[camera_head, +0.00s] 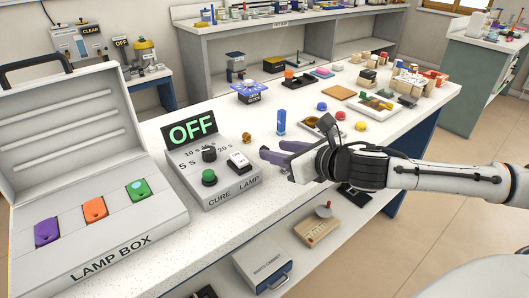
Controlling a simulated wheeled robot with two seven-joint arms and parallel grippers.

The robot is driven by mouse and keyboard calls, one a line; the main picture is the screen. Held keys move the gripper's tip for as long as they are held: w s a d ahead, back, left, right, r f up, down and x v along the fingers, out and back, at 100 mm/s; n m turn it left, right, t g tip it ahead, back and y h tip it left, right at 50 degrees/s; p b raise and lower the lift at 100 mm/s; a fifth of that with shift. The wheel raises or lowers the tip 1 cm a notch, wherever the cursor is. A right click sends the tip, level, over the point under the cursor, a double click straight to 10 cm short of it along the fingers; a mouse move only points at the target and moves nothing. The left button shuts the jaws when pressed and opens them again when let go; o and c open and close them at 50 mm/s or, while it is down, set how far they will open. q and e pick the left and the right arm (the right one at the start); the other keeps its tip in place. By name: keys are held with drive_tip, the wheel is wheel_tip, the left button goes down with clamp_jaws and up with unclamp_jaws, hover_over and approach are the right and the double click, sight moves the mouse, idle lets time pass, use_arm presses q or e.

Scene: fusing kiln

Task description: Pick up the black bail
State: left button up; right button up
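I cannot make out the black bail for certain. A dark tray (312,122) with small contents lies on the white bench just behind my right gripper, and its contents are too small to tell. A small gold-brown piece (247,137) lies on the bench to the left of the fingers. My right gripper (273,150) reaches in from the right, low over the bench. Its two purple-grey fingers look apart, with nothing visible between them. The gripper body hides part of the bench behind it. My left gripper is not in view.
A cure lamp box (213,172) reading OFF stands left of the gripper, beside an open lamp box (105,230) holding coloured pieces. A blue upright block (281,122) stands just behind the fingers. Coloured round pieces (361,126) and trays crowd the bench's right. An open shelf is below.

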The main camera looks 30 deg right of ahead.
sight(266, 148)
drive_tip(key=x, duration=0.5)
drive_tip(key=shift+d+f, duration=0.15)
drive_tip(key=shift+d, duration=0.05)
clamp_jaws()
